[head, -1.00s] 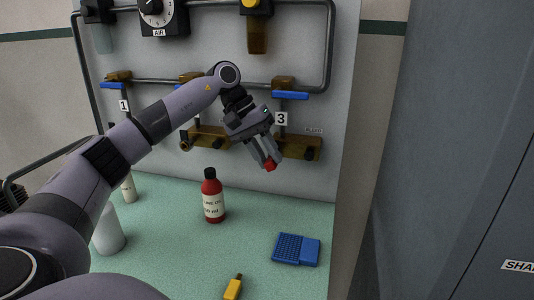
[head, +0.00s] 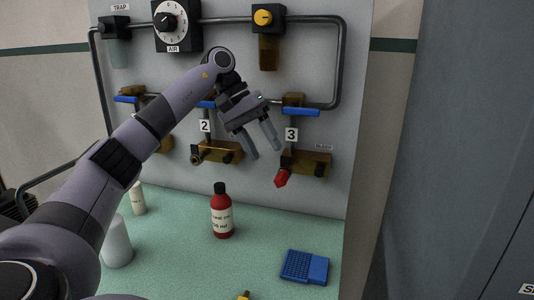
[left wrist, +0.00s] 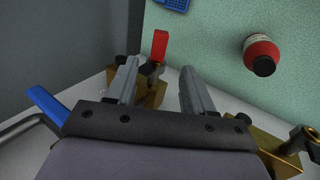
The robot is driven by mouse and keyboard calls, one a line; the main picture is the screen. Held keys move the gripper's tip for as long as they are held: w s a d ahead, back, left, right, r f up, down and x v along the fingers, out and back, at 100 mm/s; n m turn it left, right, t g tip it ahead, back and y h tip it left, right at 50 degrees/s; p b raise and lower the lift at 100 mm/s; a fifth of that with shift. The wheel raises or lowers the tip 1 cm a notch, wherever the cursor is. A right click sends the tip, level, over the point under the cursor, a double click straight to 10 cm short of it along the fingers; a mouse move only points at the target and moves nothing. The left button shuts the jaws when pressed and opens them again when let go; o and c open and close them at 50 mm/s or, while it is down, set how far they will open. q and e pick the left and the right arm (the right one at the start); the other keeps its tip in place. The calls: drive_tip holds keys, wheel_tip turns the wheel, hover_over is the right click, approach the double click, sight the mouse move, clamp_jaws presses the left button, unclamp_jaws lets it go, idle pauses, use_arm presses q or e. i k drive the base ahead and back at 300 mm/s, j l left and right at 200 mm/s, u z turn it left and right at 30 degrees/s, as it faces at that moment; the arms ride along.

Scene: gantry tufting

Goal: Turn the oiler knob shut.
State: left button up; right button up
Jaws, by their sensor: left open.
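The oiler knob (head: 264,17) is the yellow knob on a black block at the top of the panel, with an amber bowl (head: 268,52) hanging below it. Its exact turned position is too small to tell. My left gripper (head: 264,150) is open and empty, well below the knob, in front of the panel between stations 2 and 3. In the left wrist view its two fingers (left wrist: 160,85) are spread apart. A red piece (head: 282,178) sits at the brass block of station 3, apart from the fingers; it also shows in the left wrist view (left wrist: 159,46). My right gripper is out of view.
A black-and-white AIR dial (head: 173,22) is left of the oiler. A grey pipe (head: 341,60) and blue-handled valves (head: 300,111) cross the panel. A red bottle (head: 221,212) and a blue tray (head: 305,267) stand on the green bench (head: 180,262).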

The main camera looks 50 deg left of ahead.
sight(263, 18)
drive_tip(key=k, duration=1)
